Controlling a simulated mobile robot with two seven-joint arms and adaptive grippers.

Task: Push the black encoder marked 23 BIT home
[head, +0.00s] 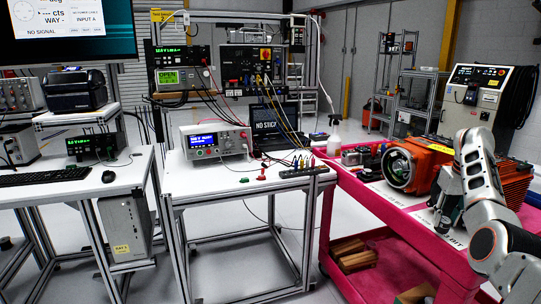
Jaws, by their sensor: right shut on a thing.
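My right arm comes in from the right edge, and its gripper (443,219) points down over the white strip on the pink cart's top. It is shut on a small dark thing at the strip, which looks like the black encoder; the fingers hide most of it and I cannot read a marking on it. Printed lettering ending in BIT shows on the strip beside the gripper. The orange servo motor (430,153) lies on the cart behind the gripper, with its round dark-rimmed open end (398,168) facing left. My left gripper is not in view.
The pink cart (368,195) also carries small dark parts (362,158) and a spray bottle (334,137) at its back left. A white bench (205,177) with a power supply (215,140) and leads stands to the left. Cardboard boxes lie on the cart's lower shelf.

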